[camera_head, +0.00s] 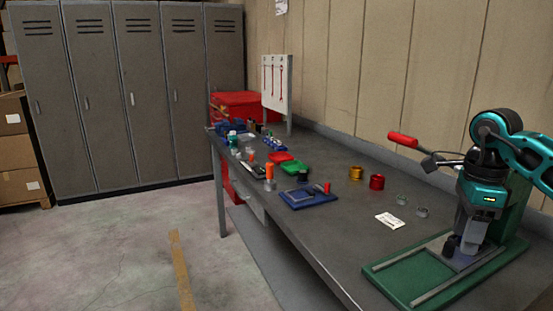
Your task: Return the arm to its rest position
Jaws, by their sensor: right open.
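My right arm, teal and dark grey, comes in from the right edge. Its gripper (456,246) points down over the green base at the table's near right end. The fingers are small and dark in this view, and nothing shows clearly between them. I cannot tell whether the fingertips touch anything. A green stand (398,284) with grey rails is under and behind the gripper. A lever with a red handle (403,140) sticks out to the left beside my arm, its joint partly hidden by the arm. My left gripper is out of view.
The grey workbench (345,242) runs along the wall. A white card (390,220), metal rings, a red cup (377,182), a gold cup (356,173), a blue tray (306,198) and green and red trays stand on it. Lockers (85,100) stand behind. The floor at left is clear.

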